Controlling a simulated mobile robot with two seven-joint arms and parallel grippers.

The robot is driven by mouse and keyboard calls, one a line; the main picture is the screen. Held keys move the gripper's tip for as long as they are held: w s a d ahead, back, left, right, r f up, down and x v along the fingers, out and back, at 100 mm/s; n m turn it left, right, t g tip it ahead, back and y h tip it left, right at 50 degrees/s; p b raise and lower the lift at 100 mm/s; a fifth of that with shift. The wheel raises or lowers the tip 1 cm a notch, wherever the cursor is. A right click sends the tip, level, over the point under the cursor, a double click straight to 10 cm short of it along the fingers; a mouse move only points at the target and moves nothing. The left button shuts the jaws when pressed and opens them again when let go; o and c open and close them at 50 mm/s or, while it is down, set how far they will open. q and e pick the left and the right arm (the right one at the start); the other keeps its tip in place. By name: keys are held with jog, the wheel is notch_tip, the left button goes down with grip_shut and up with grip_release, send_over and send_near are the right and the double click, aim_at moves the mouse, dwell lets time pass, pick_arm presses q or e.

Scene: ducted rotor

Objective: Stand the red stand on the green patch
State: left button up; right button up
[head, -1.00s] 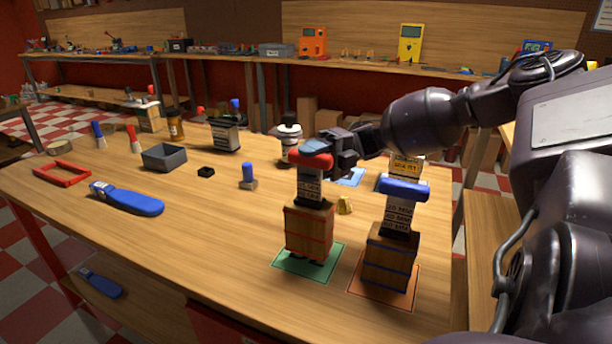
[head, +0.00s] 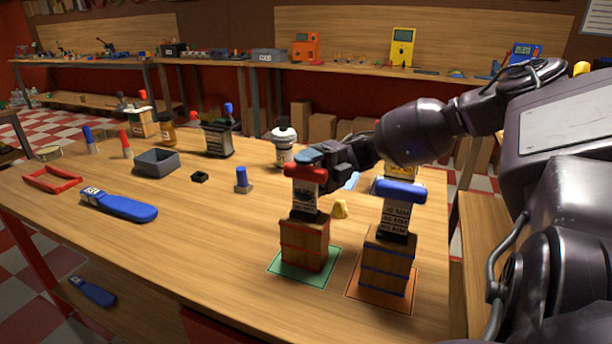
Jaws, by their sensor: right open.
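The red stand (head: 304,240), a wooden block with red bands, a dark labelled neck and a red crossbar top (head: 305,173), stands upright on the green patch (head: 286,268). My right gripper (head: 318,157) is open just above and behind the red top. I cannot tell whether a finger still touches it. My left gripper is not in view.
A similar blue-banded stand (head: 388,262) with a blue top is close on the right, on an orange patch (head: 364,298). A yellow piece (head: 340,208) lies behind. A blue-capped peg (head: 242,180) and grey bin (head: 157,162) stand left.

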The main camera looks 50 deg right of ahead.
jog(key=shift+r, duration=0.15)
jog(key=p+v, duration=0.1)
jog(key=v, duration=1.1)
dwell(0.3)
